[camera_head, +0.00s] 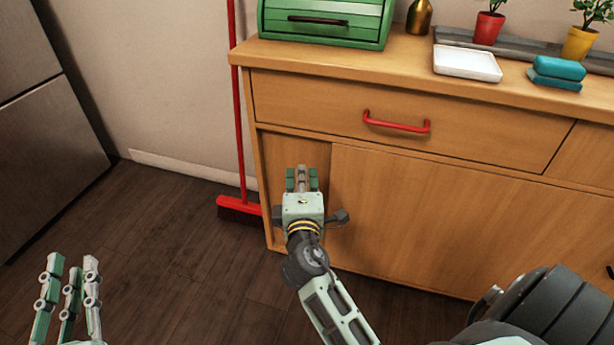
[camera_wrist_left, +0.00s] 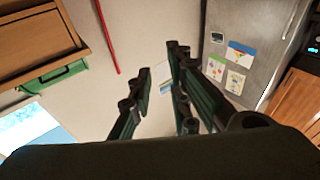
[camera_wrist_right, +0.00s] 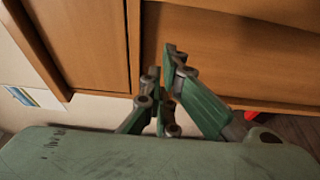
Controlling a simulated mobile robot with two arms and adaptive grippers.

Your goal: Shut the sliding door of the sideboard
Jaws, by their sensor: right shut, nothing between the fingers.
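The wooden sideboard (camera_head: 290,92) stands against the wall. Its sliding door (camera_head: 420,215) is a plain wood panel in the lower front. Left of the door's left edge, a recessed strip of lower front (camera_head: 283,150) shows at the sideboard's left end. My right gripper (camera_head: 302,178) is shut and empty, in front of that strip close to the door's left edge. Its fingers (camera_wrist_right: 168,90) also show close to wood panels in the right wrist view; contact is unclear. My left gripper (camera_head: 70,275) is open and empty over the floor, away from the sideboard; its spread fingers (camera_wrist_left: 160,90) show in its wrist view.
Above the door is a drawer with a red handle (camera_head: 397,122). A red broom (camera_head: 240,150) stands by the sideboard's left side. The top holds a green bread box (camera_head: 325,20), a white dish (camera_head: 467,65), sponges (camera_head: 557,70) and potted plants (camera_head: 487,28). The floor at left is clear.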

